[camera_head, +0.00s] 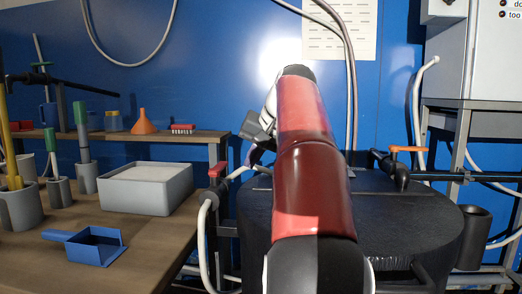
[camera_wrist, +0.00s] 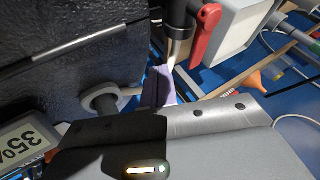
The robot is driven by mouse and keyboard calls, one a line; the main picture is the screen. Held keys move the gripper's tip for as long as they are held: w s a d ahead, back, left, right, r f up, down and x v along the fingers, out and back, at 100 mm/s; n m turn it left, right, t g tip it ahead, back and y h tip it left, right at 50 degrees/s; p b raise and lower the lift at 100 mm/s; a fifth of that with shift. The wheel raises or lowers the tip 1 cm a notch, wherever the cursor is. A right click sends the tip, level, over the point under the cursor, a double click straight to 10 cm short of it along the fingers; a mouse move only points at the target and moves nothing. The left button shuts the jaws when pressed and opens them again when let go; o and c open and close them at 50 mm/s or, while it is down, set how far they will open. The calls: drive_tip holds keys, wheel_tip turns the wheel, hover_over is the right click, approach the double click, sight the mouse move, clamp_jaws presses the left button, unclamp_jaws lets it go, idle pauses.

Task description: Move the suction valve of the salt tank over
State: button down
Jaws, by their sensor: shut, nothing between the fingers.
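A valve with a red lever (camera_head: 217,170) is at the left of the black tank (camera_head: 410,215), by the table's right end. In the wrist view the red lever (camera_wrist: 205,35) is at the top, hanging beside a dark pipe. A second valve with an orange lever (camera_head: 408,150) is on the tank's right. No label shows which is the suction valve. My gripper (camera_head: 248,157) is shut and empty, just right of the red lever. In the wrist view its pale fingertips (camera_wrist: 164,87) are below the lever, seemingly apart from it. My arm hides the tank's middle.
The wooden table (camera_head: 150,240) at left holds a white-filled grey box (camera_head: 148,188), a blue scoop (camera_head: 92,245) and several grey vessels. An orange funnel (camera_head: 143,122) stands on the shelf behind. Pale hoses (camera_head: 205,225) run between table and tank. A 35% display (camera_wrist: 25,140) is at left.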

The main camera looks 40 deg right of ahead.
sight(219, 168)
drive_tip(key=w+a, duration=0.2)
drive_tip(key=w, duration=0.1)
drive_tip(key=shift+w+a+f, duration=0.3)
drive_tip(key=shift+a+f, duration=0.1)
